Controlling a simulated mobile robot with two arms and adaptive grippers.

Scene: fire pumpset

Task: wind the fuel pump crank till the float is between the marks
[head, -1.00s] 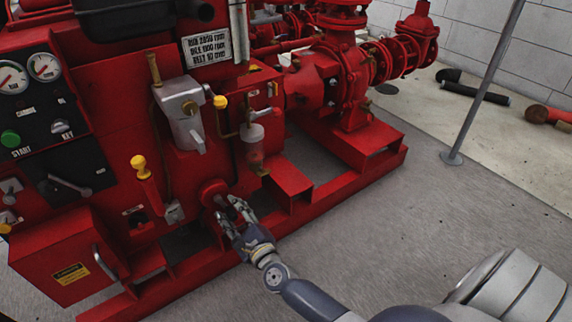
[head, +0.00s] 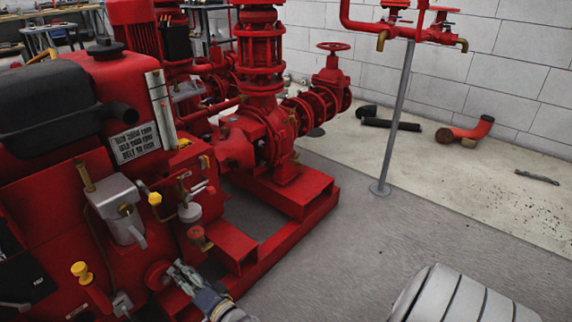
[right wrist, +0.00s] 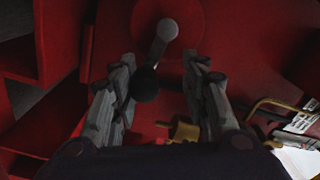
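The crank shows in the right wrist view as a grey arm (right wrist: 160,48) on a round red hub, with a dark round knob (right wrist: 145,85) at its near end. In the head view the red hub (head: 157,275) is low on the engine side. My right gripper (head: 178,277) is at the hub. In the right wrist view its fingers (right wrist: 163,95) are apart, with the knob between them, nearer the left finger; I cannot tell if they touch. A pale upright sight tube (head: 160,108) stands on the engine side; its float and marks are too small to make out. My left gripper is out of view.
A grey metal housing (head: 117,205) and a yellow knob (head: 81,270) sit close above and left of the crank. Red frame rails (head: 225,245) lie to its right. A grey post (head: 394,130) stands farther right.

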